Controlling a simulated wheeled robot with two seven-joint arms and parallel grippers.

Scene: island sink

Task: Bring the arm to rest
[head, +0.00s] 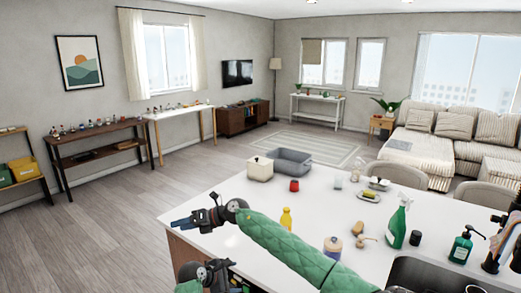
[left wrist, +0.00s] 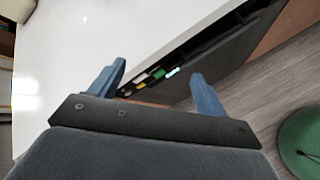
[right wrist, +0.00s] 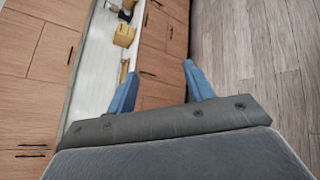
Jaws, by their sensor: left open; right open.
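My right arm comes in from the lower right in the head view and reaches across the white island counter (head: 210,240). Its right gripper (head: 177,223) is over the counter's left edge, with blue fingers apart and nothing between them. In the right wrist view, the right gripper (right wrist: 163,85) is also open and empty. My left gripper (head: 238,286) is low at the bottom of the head view, partly cut off by the frame. In the left wrist view, the left gripper (left wrist: 160,85) is open and empty near the counter edge.
A sink (head: 410,270) is at lower right. Open floor (head: 110,235) lies left.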

